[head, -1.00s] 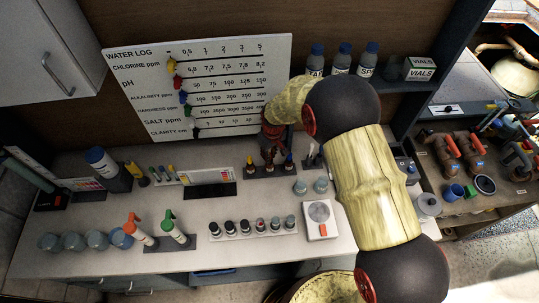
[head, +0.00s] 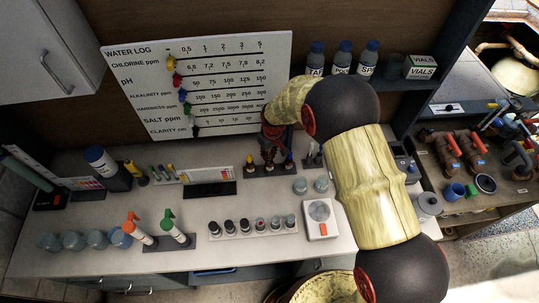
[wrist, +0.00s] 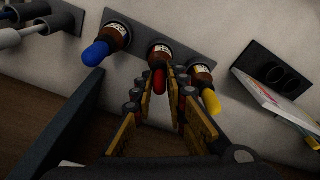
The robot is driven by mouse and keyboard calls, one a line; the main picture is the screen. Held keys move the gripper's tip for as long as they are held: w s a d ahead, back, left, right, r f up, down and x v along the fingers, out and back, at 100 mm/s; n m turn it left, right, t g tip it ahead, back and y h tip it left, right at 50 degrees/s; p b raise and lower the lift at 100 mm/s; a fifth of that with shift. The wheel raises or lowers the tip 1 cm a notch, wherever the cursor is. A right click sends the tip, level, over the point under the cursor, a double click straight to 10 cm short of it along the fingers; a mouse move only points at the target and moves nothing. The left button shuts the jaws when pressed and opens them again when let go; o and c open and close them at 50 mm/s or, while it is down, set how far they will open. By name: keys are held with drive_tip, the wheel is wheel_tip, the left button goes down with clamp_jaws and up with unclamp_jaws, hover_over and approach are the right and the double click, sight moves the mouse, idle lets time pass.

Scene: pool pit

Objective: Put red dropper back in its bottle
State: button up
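Three brown bottles stand in a dark holder in the wrist view. The blue-topped bottle (wrist: 101,46) is left, the yellow-topped bottle (wrist: 208,94) is right. The red dropper (wrist: 158,82) points up from the mouth of the middle bottle (wrist: 160,52), in line with it. My gripper (wrist: 160,78) has its fingertips close on both sides of the red bulb and looks shut on it. Whether the dropper is fully seated cannot be told. In the head view my gripper (head: 273,150) hides the red dropper and most of its bottle.
A dark two-hole block (wrist: 273,72) and a white card lie to the right in the wrist view. In the head view, several small vials (head: 245,226), a white scale (head: 320,219) and two glass jars stand in front. The water log board (head: 200,80) is behind.

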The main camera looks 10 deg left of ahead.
drive_tip(key=shift+f, duration=0.15)
drive_tip(key=o, duration=0.7)
drive_tip(key=shift+r+p, duration=1.35)
drive_tip(key=shift+r, duration=2.2)
